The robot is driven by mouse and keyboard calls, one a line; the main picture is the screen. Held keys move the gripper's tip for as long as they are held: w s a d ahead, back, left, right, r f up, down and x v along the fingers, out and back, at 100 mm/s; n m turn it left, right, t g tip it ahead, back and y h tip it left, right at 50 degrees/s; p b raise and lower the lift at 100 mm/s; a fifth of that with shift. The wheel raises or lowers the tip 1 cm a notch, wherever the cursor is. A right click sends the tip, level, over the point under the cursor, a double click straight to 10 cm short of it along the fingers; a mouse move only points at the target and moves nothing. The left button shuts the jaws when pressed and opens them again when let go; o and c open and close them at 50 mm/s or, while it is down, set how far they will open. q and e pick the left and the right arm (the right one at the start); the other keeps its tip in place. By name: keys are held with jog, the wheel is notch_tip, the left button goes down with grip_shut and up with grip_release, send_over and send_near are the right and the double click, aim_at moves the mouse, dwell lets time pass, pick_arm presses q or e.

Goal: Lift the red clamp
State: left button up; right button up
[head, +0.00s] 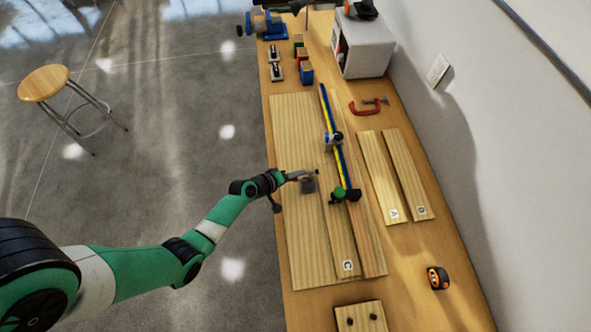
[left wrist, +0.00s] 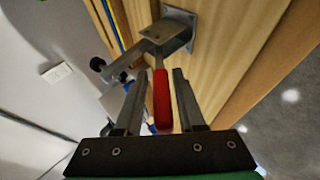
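A metal clamp with a red handle (left wrist: 161,100) and a grey square plate (left wrist: 178,27) is on the wooden board. In the head view its grey plate (head: 309,186) shows at my left gripper (head: 297,176). In the left wrist view the handle stands between the two fingers of my left gripper (left wrist: 159,85), with a narrow gap visible on both sides, so the gripper looks open around it. A separate red C-shaped clamp (head: 366,110) lies on the table at the right. My right gripper is not in view.
Long boards (head: 295,125) lie along the table. A blue and yellow bar (head: 336,145) lies just right of the gripper. Two shorter boards (head: 378,180) and an orange-black tape measure (head: 438,278) are further right. A grey box (head: 368,50) stands at the back by the wall.

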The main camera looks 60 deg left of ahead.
pick_arm(q)
jog(key=shift+o, duration=0.5)
jog(key=shift+s+r, duration=0.2)
jog(key=shift+s, duration=0.05)
jog(key=p+v, duration=0.3)
jog(key=v, duration=0.8)
jog(key=shift+p, duration=0.35)
